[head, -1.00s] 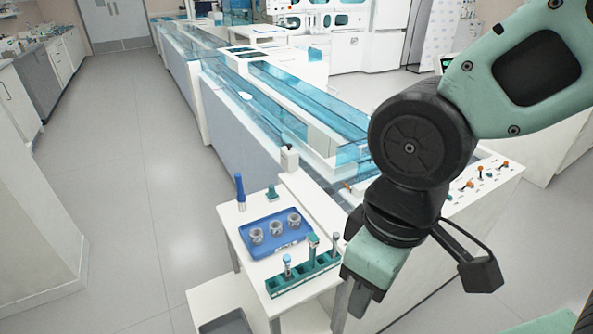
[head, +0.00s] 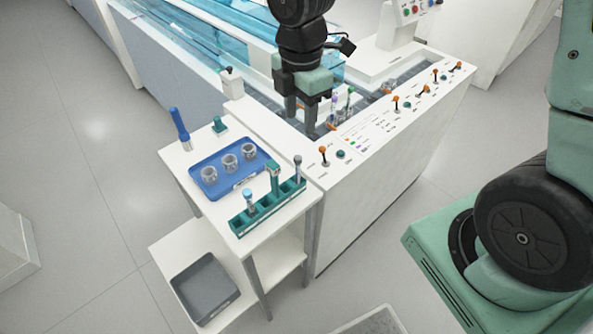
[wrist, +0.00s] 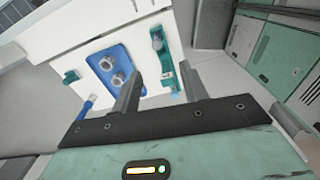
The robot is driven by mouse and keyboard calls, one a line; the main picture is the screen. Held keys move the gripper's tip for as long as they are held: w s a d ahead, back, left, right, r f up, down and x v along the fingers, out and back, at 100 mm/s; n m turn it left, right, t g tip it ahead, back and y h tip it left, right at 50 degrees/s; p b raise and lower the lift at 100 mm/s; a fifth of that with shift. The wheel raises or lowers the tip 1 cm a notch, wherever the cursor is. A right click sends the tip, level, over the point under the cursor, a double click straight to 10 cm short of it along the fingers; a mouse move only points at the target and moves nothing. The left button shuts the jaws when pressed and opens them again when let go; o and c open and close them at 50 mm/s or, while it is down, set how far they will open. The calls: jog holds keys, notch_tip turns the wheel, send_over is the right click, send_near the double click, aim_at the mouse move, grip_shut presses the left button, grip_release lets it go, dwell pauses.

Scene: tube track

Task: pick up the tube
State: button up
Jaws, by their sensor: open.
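A green rack (head: 265,209) stands at the front of a small white side table. It holds a tube with a light blue cap (head: 250,203), a taller teal-topped tube (head: 274,176) and a grey-topped tube (head: 298,170). More small tubes (head: 349,101) stand in the track beside my gripper, one with a green top. My gripper (head: 302,122) is open, pointing down over the near end of the track, apart from the rack. In the wrist view the open fingers (wrist: 162,72) show the rack (wrist: 166,82) beyond them. Which tube is meant, I cannot tell.
A blue tray (head: 211,187) with three grey cups lies behind the rack. A blue pen-like item (head: 179,130) stands at the table's back left. A control panel (head: 385,118) with orange-topped levers is right of my gripper. A grey tray (head: 205,287) is on the lower shelf.

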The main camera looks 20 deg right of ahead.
aim_at(298, 157)
notch_tip(298, 157, down, 10)
jog(key=shift+r, duration=0.1)
jog(key=shift+w+f, duration=0.2)
jog(key=shift+f, duration=1.15)
jog(key=shift+w+f, duration=0.15)
jog(key=shift+f, duration=1.2)
jog(key=c, duration=0.8)
jog(key=shift+c, duration=0.2)
notch_tip(298, 157, up, 10)
jog(key=shift+r, duration=0.1)
jog(key=shift+f, duration=0.2)
jog(key=shift+f+b, duration=2.9)
jog(key=shift+f, duration=1.7)
